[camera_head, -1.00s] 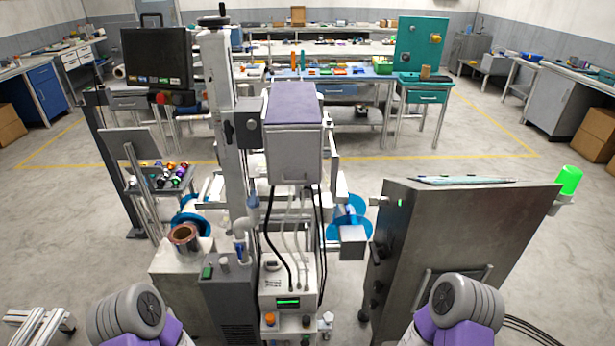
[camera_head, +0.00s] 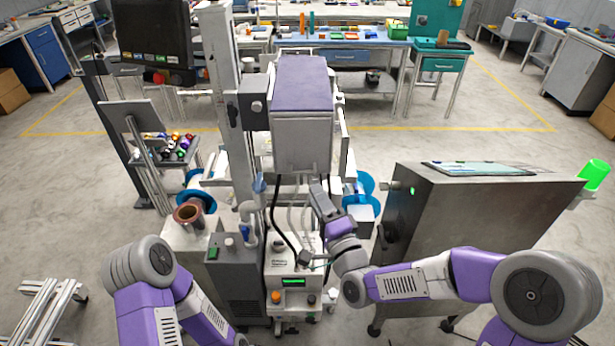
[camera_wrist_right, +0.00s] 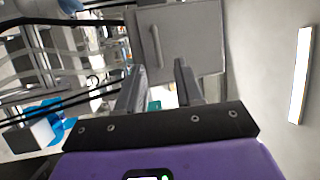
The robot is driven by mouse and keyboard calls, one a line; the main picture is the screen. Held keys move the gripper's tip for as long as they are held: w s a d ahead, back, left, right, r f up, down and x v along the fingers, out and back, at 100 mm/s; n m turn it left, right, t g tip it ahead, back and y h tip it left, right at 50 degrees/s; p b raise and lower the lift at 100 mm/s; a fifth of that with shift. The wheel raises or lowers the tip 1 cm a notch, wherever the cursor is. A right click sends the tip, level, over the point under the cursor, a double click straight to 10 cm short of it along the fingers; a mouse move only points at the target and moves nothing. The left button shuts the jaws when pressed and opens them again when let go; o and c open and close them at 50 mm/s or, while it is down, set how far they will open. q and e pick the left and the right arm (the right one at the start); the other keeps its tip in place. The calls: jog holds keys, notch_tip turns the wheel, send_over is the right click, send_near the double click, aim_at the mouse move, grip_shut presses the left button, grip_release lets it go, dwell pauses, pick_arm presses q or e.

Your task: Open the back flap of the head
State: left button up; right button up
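The head (camera_head: 302,115) is a grey box with a purple top, mounted on the machine's upright column. Its back flap (camera_wrist_right: 190,38) fills the upper middle of the right wrist view as a flat grey panel with a bar handle (camera_wrist_right: 156,47); it looks closed. My right gripper (camera_head: 319,188) is just below the head, in front of the cables. In the right wrist view its two fingers (camera_wrist_right: 161,85) are apart with nothing between them, short of the handle. My left arm is at the lower left; its gripper is out of frame.
Cables (camera_head: 283,215) hang from the head to a white box (camera_head: 292,270) below. A monitor (camera_head: 155,45) is at the left. Open floor lies behind the cabinet.

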send_near(302, 150)
jog(key=w+a+f, duration=0.1)
jog(key=w+f, duration=0.1)
jog(key=w+a, duration=0.1)
jog(key=shift+w+a+f, duration=0.3)
jog(key=shift+w+f, duration=0.1)
jog(key=shift+c, duration=0.2)
grip_shut()
dwell(1.0)
